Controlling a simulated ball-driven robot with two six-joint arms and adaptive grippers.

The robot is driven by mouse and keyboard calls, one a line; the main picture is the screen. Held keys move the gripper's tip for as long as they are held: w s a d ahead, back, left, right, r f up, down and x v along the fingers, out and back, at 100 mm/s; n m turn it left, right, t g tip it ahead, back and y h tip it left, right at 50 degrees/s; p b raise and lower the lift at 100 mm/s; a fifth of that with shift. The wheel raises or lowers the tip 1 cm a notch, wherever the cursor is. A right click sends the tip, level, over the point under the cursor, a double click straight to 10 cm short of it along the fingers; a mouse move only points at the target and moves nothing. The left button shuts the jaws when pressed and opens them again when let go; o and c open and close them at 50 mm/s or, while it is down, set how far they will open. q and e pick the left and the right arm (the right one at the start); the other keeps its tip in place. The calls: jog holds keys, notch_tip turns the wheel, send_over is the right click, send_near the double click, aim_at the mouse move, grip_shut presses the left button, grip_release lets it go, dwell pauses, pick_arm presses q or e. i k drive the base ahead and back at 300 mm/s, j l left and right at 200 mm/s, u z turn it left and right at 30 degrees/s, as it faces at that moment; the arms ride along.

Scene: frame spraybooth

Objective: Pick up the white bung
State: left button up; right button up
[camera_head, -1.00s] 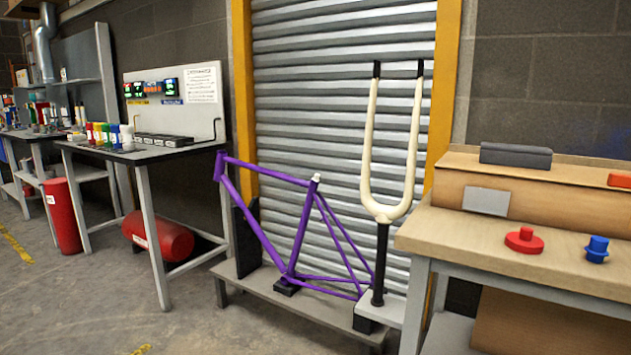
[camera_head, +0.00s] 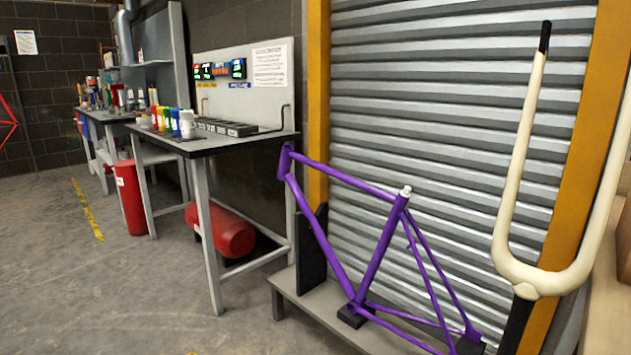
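A small white plug, which looks like the white bung (camera_head: 406,190), sits in the top of the seat tube of the purple bike frame (camera_head: 375,252). The frame stands upright on a low grey bench (camera_head: 312,306) in front of the roller shutter. Neither of my grippers shows in the head view.
A cream fork (camera_head: 515,190) stands upright close on the right. A workbench (camera_head: 245,143) with coloured bottles (camera_head: 172,121) stands left of the frame, with a red tank (camera_head: 222,232) below and a red cylinder (camera_head: 130,198) beside it. The floor at left is clear.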

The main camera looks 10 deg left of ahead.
aim_at(408, 189)
jog(key=i+j+u, duration=0.15)
jog(key=i+u, duration=1)
jog(key=i, duration=0.15)
jog(key=i+j+z, duration=0.15)
jog(key=i, duration=0.75)
